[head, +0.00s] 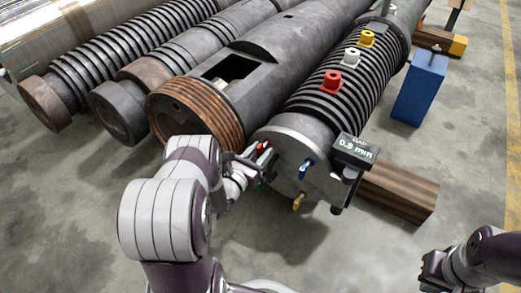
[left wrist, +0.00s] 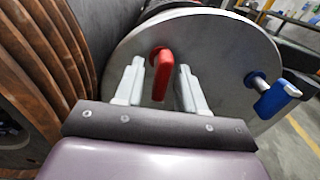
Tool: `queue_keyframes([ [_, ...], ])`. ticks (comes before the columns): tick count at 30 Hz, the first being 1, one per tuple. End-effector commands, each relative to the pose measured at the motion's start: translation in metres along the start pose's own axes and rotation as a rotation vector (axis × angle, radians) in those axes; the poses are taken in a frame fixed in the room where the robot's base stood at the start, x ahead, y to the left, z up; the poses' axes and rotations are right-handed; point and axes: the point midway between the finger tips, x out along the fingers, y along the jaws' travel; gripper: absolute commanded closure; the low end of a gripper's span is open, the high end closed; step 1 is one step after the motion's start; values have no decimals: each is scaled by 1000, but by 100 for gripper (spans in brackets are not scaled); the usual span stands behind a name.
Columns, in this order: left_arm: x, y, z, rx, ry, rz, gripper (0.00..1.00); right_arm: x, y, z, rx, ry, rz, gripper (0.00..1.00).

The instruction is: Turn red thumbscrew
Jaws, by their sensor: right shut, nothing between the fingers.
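The red thumbscrew (head: 262,147) sits at the upper left of a round grey end plate (head: 288,147) on the right-hand barrel. In the left wrist view, the red thumbscrew (left wrist: 162,72) has a flat tab hanging down from its shaft. My left gripper (head: 255,158) is at the plate's left side. In the left wrist view, its two pale fingers (left wrist: 159,80) stand on either side of the red tab, with gaps visible on both sides. My right gripper (head: 430,272) is shut and empty at the lower right, far from the plate.
A blue thumbscrew (head: 307,167) and a yellow one (head: 298,202) are on the same plate. A gap display (head: 357,151) is at its right edge. A rusty-threaded barrel (head: 195,112) lies close left. A wooden beam (head: 398,190) and blue block (head: 420,88) are at right.

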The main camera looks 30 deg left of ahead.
Motion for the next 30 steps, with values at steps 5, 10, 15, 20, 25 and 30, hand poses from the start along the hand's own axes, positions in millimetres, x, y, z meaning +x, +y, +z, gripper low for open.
queue_keyframes([
  [5,-16,1,0,-1,-1,2,61,2,0,0,0,0,0,100],
  [10,-35,2,-7,0,-2,2,61,26,0,3,0,0,0,100],
  [15,-56,2,-4,0,-1,3,61,42,0,5,0,-1,0,100],
  [20,-69,0,-1,-1,-1,1,61,47,0,6,0,0,0,100],
  [25,-70,0,0,-2,0,0,61,46,0,5,0,0,0,100],
  [30,-70,0,0,-2,0,0,61,46,0,5,0,0,0,100],
])
